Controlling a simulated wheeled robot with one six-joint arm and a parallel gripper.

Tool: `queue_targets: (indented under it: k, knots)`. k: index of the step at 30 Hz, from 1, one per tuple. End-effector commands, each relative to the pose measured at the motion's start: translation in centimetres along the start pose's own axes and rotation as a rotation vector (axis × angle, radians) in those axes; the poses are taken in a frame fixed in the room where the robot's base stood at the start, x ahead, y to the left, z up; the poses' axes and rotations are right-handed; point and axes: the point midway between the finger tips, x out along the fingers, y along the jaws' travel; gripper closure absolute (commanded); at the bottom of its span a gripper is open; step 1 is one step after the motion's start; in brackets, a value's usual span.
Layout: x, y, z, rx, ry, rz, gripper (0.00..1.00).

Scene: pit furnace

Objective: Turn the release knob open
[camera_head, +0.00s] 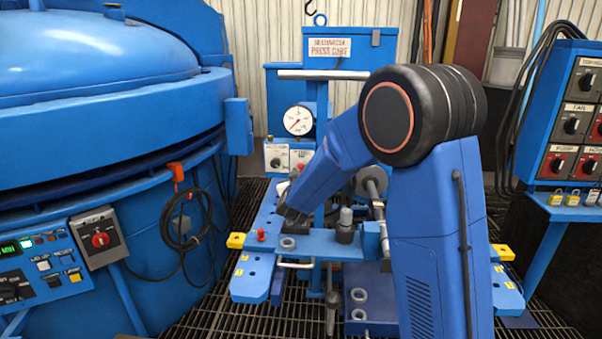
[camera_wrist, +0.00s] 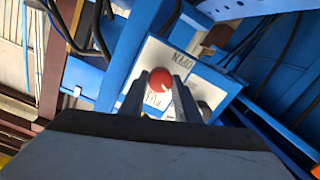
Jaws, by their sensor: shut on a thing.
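The red release knob (camera_wrist: 160,77) sits on a white plate (camera_wrist: 153,55) with black lettering in the wrist view. The word OPEN reads upside down on that plate. My gripper (camera_wrist: 160,84) has its two grey fingers on either side of the knob and is shut on it. The knob carries a small pale mark at its lower right edge. The fingers cover part of the lower lettering. In the head view the white plate (camera_head: 301,157) shows below the pressure gauge. My arm hides part of that area, and I cannot make out the fingertips there.
A second plate with a dark knob (camera_head: 276,162) stands left of the release plate. The gauge (camera_head: 298,120) is above. A blue furnace (camera_head: 100,140) with a hanging cable fills the left. A control cabinet (camera_head: 568,110) stands right. Blue frame beams lie close around the plates.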

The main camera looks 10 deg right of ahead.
Motion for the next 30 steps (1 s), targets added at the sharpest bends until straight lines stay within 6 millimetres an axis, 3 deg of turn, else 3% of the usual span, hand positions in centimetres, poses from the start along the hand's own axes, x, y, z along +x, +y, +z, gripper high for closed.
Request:
queue_targets:
  k: [15,30]
  knots:
    - [-0.04,-0.20,0.09,-0.443,-0.017,0.013,0.93]
    - [-0.03,-0.21,0.11,-0.619,-0.024,0.020,0.93]
